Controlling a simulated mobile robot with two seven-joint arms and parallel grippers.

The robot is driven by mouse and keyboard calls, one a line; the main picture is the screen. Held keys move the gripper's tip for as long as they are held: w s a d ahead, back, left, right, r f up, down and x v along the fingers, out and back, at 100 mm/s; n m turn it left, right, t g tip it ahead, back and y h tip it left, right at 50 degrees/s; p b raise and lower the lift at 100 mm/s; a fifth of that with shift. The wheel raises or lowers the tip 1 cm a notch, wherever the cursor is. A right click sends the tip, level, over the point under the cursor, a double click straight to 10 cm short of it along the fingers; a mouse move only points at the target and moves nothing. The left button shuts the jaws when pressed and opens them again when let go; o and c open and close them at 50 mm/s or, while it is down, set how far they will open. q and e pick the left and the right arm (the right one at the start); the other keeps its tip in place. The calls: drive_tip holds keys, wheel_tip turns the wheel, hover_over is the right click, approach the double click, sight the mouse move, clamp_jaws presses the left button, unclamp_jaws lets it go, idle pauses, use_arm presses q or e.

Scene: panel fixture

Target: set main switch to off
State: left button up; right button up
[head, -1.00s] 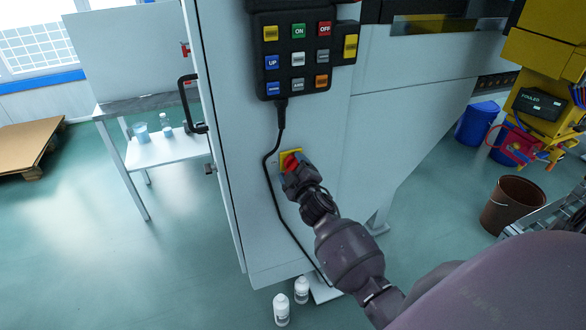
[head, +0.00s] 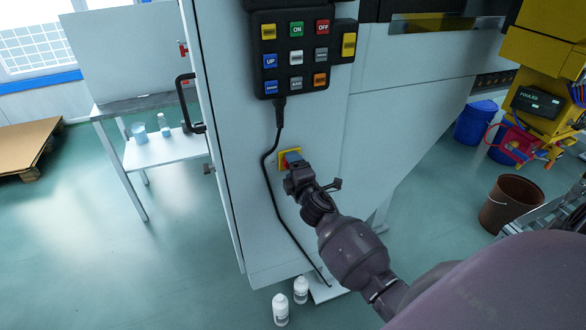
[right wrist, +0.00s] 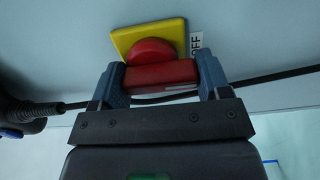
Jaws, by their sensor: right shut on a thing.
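The main switch is a red rotary knob (right wrist: 152,55) on a square yellow plate (right wrist: 122,39) fixed to the pale cabinet side. Part of an "OFF" label (right wrist: 196,46) shows at the right edge of the plate. My right gripper (right wrist: 160,78) has one finger on each side of the knob's red bar and is shut on it. In the right wrist view the bar lies nearly level, slightly tilted. In the head view the yellow plate (head: 284,154) shows, with the knob mostly hidden by my right gripper (head: 294,162). My left gripper is not in view.
A black button pendant (head: 283,58) hangs above the switch. Its black cable (head: 266,175) runs down just left of the plate. Two white bottles (head: 281,308) stand on the floor below. A black door handle (head: 186,100) sticks out at the left.

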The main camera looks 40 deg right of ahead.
idle(0.4)
drive_tip(key=o, duration=0.9)
drive_tip(key=v, duration=1.1)
